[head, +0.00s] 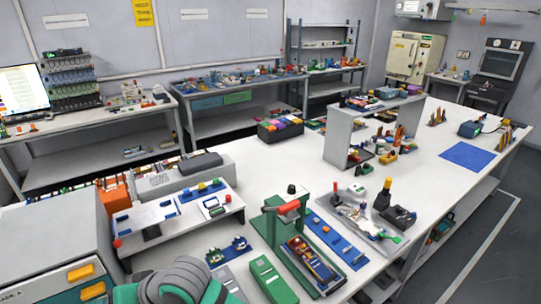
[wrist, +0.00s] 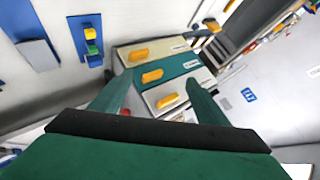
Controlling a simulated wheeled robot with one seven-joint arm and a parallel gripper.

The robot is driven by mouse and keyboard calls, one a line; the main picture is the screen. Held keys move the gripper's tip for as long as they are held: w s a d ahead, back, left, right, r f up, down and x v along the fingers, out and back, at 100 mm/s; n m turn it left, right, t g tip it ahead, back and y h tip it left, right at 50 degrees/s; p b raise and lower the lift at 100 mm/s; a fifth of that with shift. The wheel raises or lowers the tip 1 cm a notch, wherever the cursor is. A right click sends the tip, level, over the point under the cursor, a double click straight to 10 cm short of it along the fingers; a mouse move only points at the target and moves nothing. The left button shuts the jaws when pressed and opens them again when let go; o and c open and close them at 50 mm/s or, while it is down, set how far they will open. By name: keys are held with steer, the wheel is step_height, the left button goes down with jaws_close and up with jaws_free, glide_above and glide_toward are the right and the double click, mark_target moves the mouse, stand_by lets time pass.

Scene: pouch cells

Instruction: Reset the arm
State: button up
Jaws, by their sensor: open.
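My gripper (wrist: 160,85) shows in the wrist view with its two green fingers spread wide apart. Nothing is between them. Behind the fingers is a drawer cabinet (wrist: 188,69) with yellow-orange handles, one green drawer front and pale ones. In the head view a green and grey part of my arm shows at the bottom edge, left of centre; my fingers are not visible there. The same kind of cabinet (head: 50,240) stands at the lower left in the head view.
The white workbench (head: 255,180) carries a green press (head: 272,228) with a red handle, blue mats and small parts. A grey arch shelf (head: 342,135) stands farther back. A blue mat (head: 468,155) lies bare at the right. Floor is clear at far right.

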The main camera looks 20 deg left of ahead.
steer(key=w+d+r+m+t+y, duration=0.2)
steer(key=w+r+m+t+y, duration=0.35)
steer(key=w+m+t, duration=0.2)
steer(key=w+d+f+m+t+h, duration=0.3)
steer(key=d+f+m+t+h, duration=0.55)
steer(key=d, duration=0.75)
steer(key=s+d+f+n+t+h, duration=0.1)
steer(key=s+d+f+h, duration=0.2)
steer(key=s+d+f, duration=0.3)
steer(key=s+d+f+h, duration=0.2)
steer(key=s+d+f, duration=0.3)
steer(key=d+f, duration=0.3)
steer(key=s+d+r+n+h, duration=0.1)
steer(key=s+d+n, duration=0.4)
steer(key=s+d, duration=0.7)
steer(key=shift+s+h, duration=0.65)
steer(key=shift+h, duration=0.25)
